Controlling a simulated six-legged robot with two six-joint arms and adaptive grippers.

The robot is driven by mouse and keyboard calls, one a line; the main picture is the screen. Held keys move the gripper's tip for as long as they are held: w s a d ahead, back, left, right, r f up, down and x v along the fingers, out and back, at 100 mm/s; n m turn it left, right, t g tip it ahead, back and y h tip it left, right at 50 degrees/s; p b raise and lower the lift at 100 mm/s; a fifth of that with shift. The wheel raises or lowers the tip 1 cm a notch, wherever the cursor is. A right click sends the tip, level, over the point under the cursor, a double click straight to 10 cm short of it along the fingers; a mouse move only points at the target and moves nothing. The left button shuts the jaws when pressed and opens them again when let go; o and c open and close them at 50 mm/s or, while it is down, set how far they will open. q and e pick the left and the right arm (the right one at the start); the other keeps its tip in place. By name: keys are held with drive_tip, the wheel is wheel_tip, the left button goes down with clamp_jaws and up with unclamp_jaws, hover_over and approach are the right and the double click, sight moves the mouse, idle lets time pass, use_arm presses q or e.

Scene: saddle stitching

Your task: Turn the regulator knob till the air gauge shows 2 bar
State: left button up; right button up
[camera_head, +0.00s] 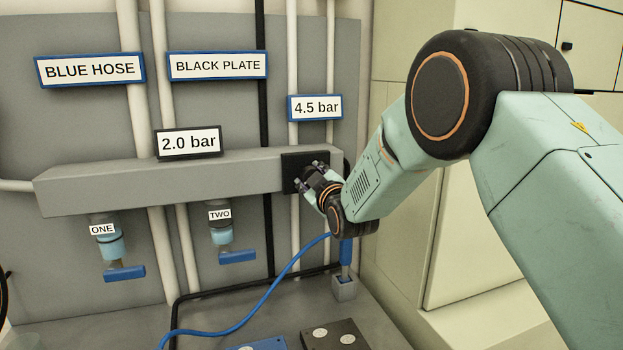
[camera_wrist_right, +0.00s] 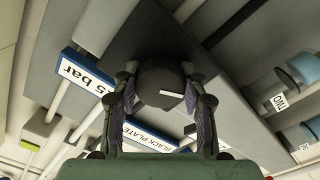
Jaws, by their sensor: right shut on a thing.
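The regulator knob (camera_wrist_right: 160,84) is dark and round with a white line on its face, which points to the right in the right wrist view. My right gripper (camera_wrist_right: 162,88) has its fingers on both sides of the knob and is shut on it. In the head view my right gripper (camera_head: 318,183) is at the right end of the grey beam, by a black square block (camera_head: 291,170), and hides the knob. A black-framed readout (camera_head: 188,142) on the beam shows 2.0 bar. A blue-framed sign (camera_head: 315,107) reads 4.5 bar. My left gripper is not in view.
The grey beam (camera_head: 110,190) carries valves ONE (camera_head: 110,240) and TWO (camera_head: 222,235) with blue handles below. Blue-framed signs read BLUE HOSE (camera_head: 91,70) and BLACK PLATE (camera_head: 218,65). A blue hose (camera_head: 270,290) and a black plate (camera_head: 333,336) are below my gripper.

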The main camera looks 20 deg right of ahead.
drive_tip(key=o, duration=0.8)
drive_tip(key=shift+r, duration=0.25)
drive_tip(key=o, duration=0.4)
drive_tip(key=shift+f, duration=0.15)
drive_tip(key=shift+c, duration=0.2)
drive_tip(key=s, duration=1.2)
drive_tip(key=shift+d, duration=0.2)
